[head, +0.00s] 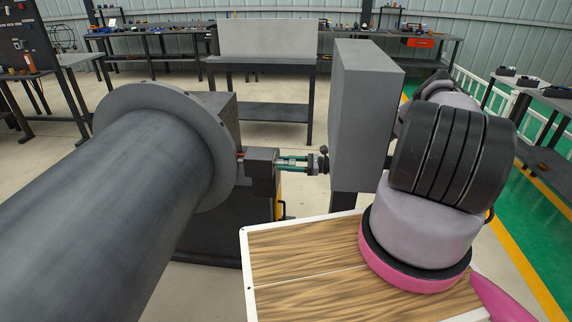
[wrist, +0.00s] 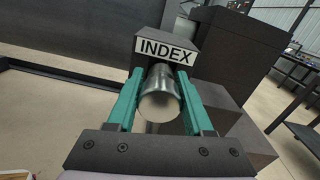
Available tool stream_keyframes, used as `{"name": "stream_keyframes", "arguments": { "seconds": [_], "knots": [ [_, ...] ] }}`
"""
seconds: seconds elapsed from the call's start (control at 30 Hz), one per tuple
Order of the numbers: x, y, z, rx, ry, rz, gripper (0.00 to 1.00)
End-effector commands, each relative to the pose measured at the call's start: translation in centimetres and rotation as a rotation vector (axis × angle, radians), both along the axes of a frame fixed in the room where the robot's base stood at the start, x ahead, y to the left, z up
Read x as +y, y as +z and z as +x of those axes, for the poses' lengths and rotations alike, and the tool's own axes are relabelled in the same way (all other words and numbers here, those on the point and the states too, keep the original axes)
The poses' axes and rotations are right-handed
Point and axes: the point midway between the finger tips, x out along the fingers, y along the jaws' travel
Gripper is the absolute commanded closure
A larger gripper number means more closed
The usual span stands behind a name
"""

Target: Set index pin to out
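The index pin (wrist: 160,103) is a silver round pin with a rounded end facing me in the wrist view. It sticks out of a dark block (wrist: 166,50) with a white INDEX label (wrist: 165,50). The block also shows in the head view (head: 262,163), beside the large grey flange. My gripper (wrist: 161,90) has its two teal fingers on either side of the pin, tips close to the block. I cannot tell whether the fingers press on the pin or leave a thin gap. In the head view my gripper (head: 281,163) reaches the block from the right; the pin is hard to make out there.
A large dark cylinder with a flange (head: 220,150) stands left of the block. A tall grey box (head: 362,105) stands close to my arm on the right. A wood-topped surface (head: 300,285) is in front. Workbenches (head: 160,42) stand farther back.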

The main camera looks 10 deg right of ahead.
Motion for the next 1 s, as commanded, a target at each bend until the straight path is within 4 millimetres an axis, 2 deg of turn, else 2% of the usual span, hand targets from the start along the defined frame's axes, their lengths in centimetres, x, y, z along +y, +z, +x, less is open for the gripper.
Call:
{"name": "stream_keyframes", "arguments": {
  "seconds": [0.27, 0.53, 0.8, 0.83, 0.9, 1.0],
  "knots": [
    [-0.4, 0.0, -0.1, 0.000, -0.001, -0.001, 1.00],
    [-4.1, 0.0, -1.3, 0.001, -0.001, -0.002, 1.00],
    [-4.4, -0.1, -1.4, 0.001, -0.001, -0.003, 1.00],
    [-4.4, -0.1, -1.4, 0.001, -0.001, -0.003, 0.41],
    [-4.4, -0.1, -1.4, 0.001, -0.001, -0.002, 0.18],
    [-4.3, 0.0, -1.4, 0.001, -0.001, -0.002, 0.18]
  ]
}}
